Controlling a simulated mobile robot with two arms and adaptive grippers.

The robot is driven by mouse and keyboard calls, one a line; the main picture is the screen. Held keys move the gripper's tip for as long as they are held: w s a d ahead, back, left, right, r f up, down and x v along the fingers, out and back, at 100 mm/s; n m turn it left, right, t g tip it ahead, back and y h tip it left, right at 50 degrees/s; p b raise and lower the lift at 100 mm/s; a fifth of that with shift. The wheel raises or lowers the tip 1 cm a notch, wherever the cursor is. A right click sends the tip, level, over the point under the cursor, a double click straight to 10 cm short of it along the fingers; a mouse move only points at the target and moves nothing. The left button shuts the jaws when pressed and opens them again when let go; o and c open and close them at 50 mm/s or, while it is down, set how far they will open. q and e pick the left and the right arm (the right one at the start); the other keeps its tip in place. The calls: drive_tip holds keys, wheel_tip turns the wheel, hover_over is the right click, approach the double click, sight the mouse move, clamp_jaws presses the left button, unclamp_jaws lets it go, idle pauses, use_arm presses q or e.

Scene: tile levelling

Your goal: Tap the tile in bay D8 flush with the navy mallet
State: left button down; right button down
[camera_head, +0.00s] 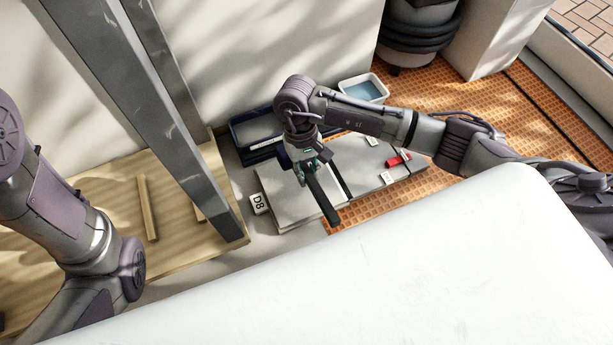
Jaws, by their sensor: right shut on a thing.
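The D8 marker (258,203) is a white block with black lettering on the floor. A pale grey tile (279,192) lies just to its right; whether it sits flush cannot be told from this height. My right gripper (308,164) is above the tiles, pointing down, and shut on a dark bar-shaped tool (322,200), apparently the navy mallet. The tool slants down to the right across the tile's right part. Its grip is partly hidden by the gripper, and contact with the tile cannot be told. My left arm shows at the left, its gripper out of view.
More grey tiles (365,172) lie to the right, with a red object (398,160) and small white markers. A dark blue tray (237,149) and a tub of water (365,88) stand behind. A grey metal post (160,120) rises from plywood (115,190) at left. Orange matting (480,105) spreads right.

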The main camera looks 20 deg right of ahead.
drive_tip(key=shift+f+b, duration=0.4)
drive_tip(key=shift+f, duration=0.3)
drive_tip(key=b+x, duration=0.1)
drive_tip(key=x, duration=0.1)
drive_tip(key=w+b+x, duration=0.1)
drive_tip(key=b+x, duration=0.1)
drive_tip(key=x, duration=0.1)
drive_tip(key=b+x, duration=0.2)
drive_tip(key=shift+w+f, duration=0.4)
drive_tip(key=shift+f, duration=0.05)
drive_tip(key=shift+r, duration=0.15)
drive_tip(key=p+v, duration=0.1)
drive_tip(key=v, duration=0.1)
drive_tip(key=s+p+v, duration=0.1)
drive_tip(key=p+v, duration=0.1)
drive_tip(key=shift+r, duration=0.2)
